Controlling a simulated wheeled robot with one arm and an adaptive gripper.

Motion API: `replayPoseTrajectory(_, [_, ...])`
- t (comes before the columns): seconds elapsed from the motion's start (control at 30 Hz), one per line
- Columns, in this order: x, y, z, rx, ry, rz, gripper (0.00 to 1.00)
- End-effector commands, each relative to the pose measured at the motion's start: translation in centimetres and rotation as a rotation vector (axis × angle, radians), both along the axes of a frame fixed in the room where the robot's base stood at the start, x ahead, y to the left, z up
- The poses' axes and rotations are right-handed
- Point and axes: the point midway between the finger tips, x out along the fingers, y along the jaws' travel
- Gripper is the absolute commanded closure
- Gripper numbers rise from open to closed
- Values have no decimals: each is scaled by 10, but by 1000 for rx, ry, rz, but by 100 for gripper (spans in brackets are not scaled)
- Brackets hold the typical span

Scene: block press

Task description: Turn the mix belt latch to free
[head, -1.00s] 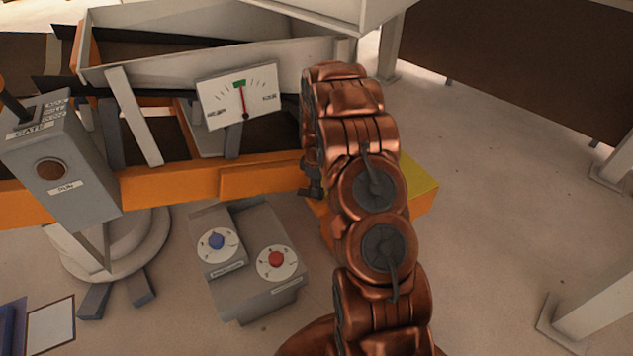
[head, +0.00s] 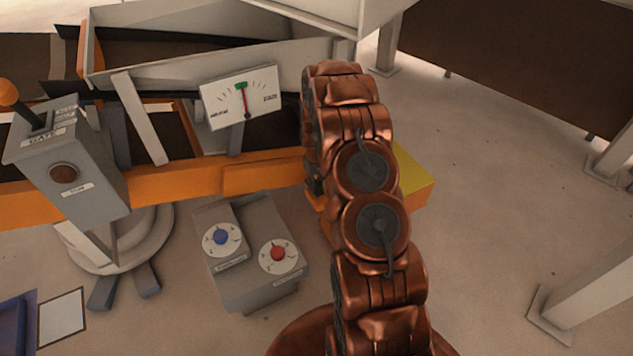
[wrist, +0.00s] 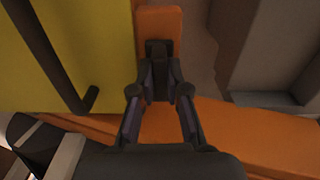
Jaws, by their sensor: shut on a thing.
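In the wrist view a small dark latch piece (wrist: 158,48) sits on an upright orange plate (wrist: 158,20). I take it for the mix belt latch; no label on it is readable. My gripper (wrist: 159,78) is shut on it, with its dark fingers on either side. The fingertips hide its lower part. In the head view my copper arm covers the latch, and only a dark bit of my gripper (head: 315,184) shows beside the orange belt rail (head: 262,173).
A yellow panel (wrist: 50,60) with a black bar (wrist: 48,50) is left of the latch. A grey box with a blue knob (head: 221,237) and red knob (head: 278,253) stands on the floor.

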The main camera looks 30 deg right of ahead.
Motion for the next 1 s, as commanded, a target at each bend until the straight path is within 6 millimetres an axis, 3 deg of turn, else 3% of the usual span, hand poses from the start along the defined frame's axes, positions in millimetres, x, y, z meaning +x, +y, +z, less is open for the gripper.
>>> replayPoseTrajectory(0.63, [2,0,1,-1,-6,-50,100])
replayPoseTrajectory(0.67, [2,0,1,-1,-6,-50,83])
replayPoseTrajectory(0.7, [2,0,1,-1,-6,-50,79])
replayPoseTrajectory(0.9, [1,-1,0,-1,-3,-50,60])
replayPoseTrajectory(1.0, [1,-1,0,0,-3,-49,60])
